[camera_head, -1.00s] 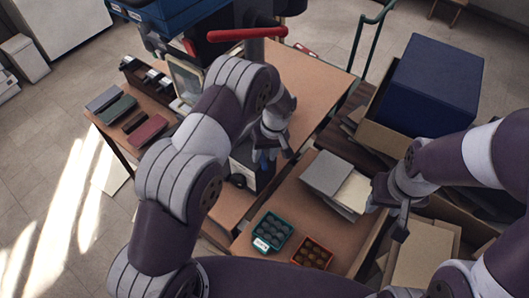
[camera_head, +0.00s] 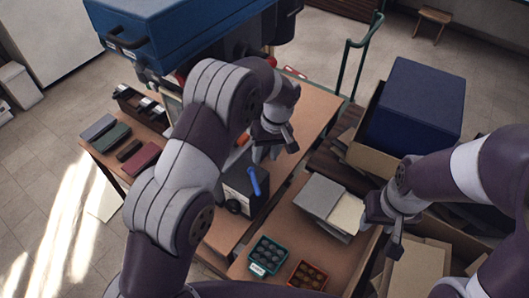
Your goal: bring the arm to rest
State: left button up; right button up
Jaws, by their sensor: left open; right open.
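My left arm comes in from the left, and its gripper (camera_head: 273,150) is open over the far part of the table (camera_head: 318,112), near a dark box (camera_head: 240,190) with a blue handle-like piece (camera_head: 254,181). My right gripper (camera_head: 381,222) is open at the right edge of the near table, beside a grey and cream stack of flat covers (camera_head: 328,204). Neither gripper shows anything held between its fingers.
A green-rimmed tray (camera_head: 268,255) and an orange tray (camera_head: 307,275) hold small round pieces on the near table. A large blue box (camera_head: 415,105) stands at the right. Grey, green and red covers (camera_head: 118,138) lie at the left. A blue machine (camera_head: 180,35) overhangs the table's back.

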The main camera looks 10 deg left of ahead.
pick_arm(q)
jog(key=s+a+r+m, duration=0.1)
jog(key=s+a+r, duration=0.1)
jog(key=s, duration=0.4)
jog(key=s+a+r+m+t+h+b, duration=0.1)
jog(key=s+a+m, duration=0.1)
jog(key=s+a, duration=0.2)
jog(key=s+a+r+m+t+h, duration=0.1)
jog(key=s+a, duration=0.3)
jog(key=s, duration=0.6)
jog(key=shift+r+m+b, duration=0.3)
jog(key=shift+r+m, duration=0.3)
jog(key=shift+r, duration=0.25)
jog(key=shift+s, duration=0.3)
jog(key=shift+w, duration=0.15)
